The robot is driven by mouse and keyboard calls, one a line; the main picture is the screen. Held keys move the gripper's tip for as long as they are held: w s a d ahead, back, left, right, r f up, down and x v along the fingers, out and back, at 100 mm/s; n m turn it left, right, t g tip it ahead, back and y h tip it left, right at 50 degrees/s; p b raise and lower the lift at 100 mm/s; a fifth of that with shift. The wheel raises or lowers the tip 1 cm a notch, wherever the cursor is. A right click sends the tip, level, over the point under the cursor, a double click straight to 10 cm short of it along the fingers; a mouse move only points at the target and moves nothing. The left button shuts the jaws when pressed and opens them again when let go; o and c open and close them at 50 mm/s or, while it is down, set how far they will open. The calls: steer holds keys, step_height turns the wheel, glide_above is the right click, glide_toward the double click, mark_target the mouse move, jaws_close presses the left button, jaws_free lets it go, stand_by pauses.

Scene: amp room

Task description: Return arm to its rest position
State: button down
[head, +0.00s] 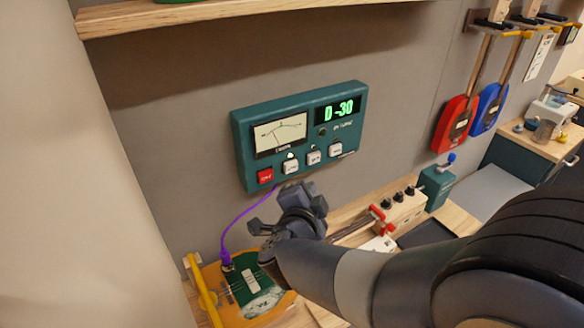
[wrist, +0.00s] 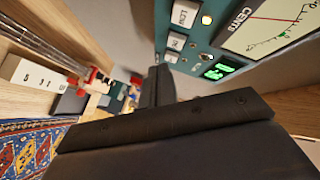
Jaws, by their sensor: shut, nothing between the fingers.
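My gripper (head: 298,212) is shut and empty. In the head view it is in front of the wall, just below the teal tuner panel (head: 245,130). My arm reaches in from the lower right. In the wrist view the dark shut fingers (wrist: 158,88) point toward the gap beside the panel, whose buttons and meter (wrist: 268,25) show close at upper right. I cannot tell how much space separates the gripper from the panel.
A purple cable (head: 234,222) runs from the panel to a green circuit board (head: 243,290) at lower left. A wooden block with black knobs (head: 402,205) and a teal box (head: 436,186) stand to the right. A shelf (head: 180,14) juts out above. Red (head: 452,125) and blue (head: 489,108) instruments hang at right.

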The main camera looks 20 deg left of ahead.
steer(key=shift+a, duration=0.1)
steer(key=s+d, duration=0.2)
steer(key=d, duration=0.1)
steer(key=shift+s, duration=0.25)
stand_by(0.3)
steer(key=w+a, duration=0.3)
steer(key=shift+a, duration=0.2)
